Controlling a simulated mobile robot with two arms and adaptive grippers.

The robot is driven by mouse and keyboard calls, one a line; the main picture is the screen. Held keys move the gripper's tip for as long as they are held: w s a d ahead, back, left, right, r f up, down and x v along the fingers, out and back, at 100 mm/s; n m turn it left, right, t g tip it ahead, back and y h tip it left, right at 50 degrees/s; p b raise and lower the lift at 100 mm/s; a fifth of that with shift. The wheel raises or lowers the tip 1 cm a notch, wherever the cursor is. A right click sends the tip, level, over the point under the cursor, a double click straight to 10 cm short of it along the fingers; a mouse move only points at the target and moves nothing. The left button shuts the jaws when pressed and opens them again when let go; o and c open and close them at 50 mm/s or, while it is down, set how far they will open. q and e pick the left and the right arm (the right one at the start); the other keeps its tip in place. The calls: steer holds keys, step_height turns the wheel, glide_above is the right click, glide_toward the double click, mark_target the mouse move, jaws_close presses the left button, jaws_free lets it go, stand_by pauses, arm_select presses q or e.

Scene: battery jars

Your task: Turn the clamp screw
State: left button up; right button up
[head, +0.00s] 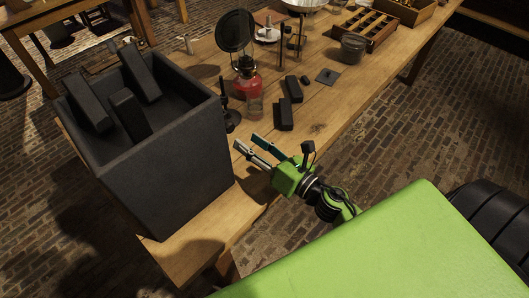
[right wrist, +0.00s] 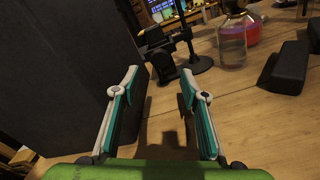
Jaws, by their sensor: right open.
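My right gripper (head: 248,142) is open and empty above the wooden table, near its front edge and right of the dark box. Its two teal-lined fingers also show spread apart in the right wrist view (right wrist: 158,76). A small black stand with a round base (head: 230,119) stands beyond the fingertips, close to the box. In the right wrist view the black stand (right wrist: 198,64), with a dark block-like part at its left, sits just past the fingers, apart from them. The clamp screw cannot be told apart on it. My left gripper is not in view.
A large dark box (head: 170,150) holding black blocks stands left of my gripper.

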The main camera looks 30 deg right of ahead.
steer(key=v, duration=0.5)
steer(key=shift+s, duration=0.1)
stand_by(0.5)
